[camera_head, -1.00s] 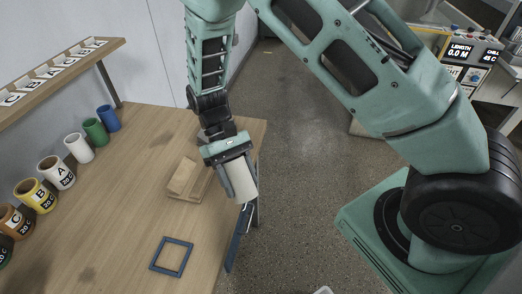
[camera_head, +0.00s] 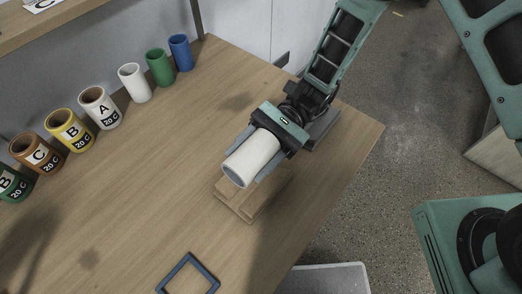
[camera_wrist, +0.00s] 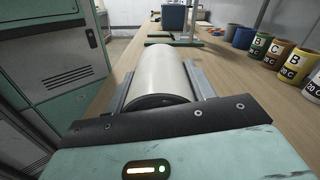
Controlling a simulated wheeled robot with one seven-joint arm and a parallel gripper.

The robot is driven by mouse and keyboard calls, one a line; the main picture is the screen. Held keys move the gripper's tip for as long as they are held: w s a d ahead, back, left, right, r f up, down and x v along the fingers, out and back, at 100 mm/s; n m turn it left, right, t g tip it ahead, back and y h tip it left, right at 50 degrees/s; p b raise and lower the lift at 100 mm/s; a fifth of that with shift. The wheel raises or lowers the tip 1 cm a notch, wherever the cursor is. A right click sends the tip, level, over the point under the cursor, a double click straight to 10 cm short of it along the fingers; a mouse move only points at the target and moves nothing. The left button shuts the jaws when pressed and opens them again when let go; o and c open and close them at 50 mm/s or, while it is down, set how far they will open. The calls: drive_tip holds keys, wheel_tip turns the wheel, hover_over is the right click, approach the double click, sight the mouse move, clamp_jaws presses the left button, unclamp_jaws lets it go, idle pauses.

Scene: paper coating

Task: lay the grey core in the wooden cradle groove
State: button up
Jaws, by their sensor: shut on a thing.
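The core (camera_head: 252,158) is a pale, off-white cylinder with a grey-blue near end in the head view. My gripper (camera_head: 250,160) is shut on it, one finger along each side. In the wrist view the core (camera_wrist: 161,72) lies lengthwise between the two fingers (camera_wrist: 160,85). The wooden cradle (camera_head: 246,208) is on the table below the core's near end. The core and gripper hide most of the cradle and its groove. I cannot tell whether the core touches the cradle.
Several coloured cups, including a blue one (camera_head: 180,53) and a yellow one (camera_head: 69,130), stand along the table's left side. A blue square frame (camera_head: 188,275) lies near the front. A dark grey block (camera_head: 323,129) sits behind my gripper. The table (camera_head: 150,190) is clear between cups and cradle.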

sight(251, 149)
idle(0.4)
drive_tip(key=shift+f+b, duration=1.8)
drive_tip(key=shift+f, duration=1.15)
drive_tip(key=shift+s+d+f+b, duration=0.1)
drive_tip(key=shift+f+b, duration=0.15)
drive_tip(key=shift+f, duration=0.2)
drive_tip(key=shift+s+d+f+b, duration=0.1)
drive_tip(key=shift+f+b, duration=0.1)
drive_tip(key=shift+f, duration=0.2)
drive_tip(key=o, duration=1)
drive_tip(key=shift+s+f, duration=0.1)
drive_tip(key=shift+o, duration=0.2)
drive_tip(key=r, duration=1.2)
drive_tip(key=shift+w+a+r, duration=0.25)
drive_tip(key=shift+w+r, duration=0.1)
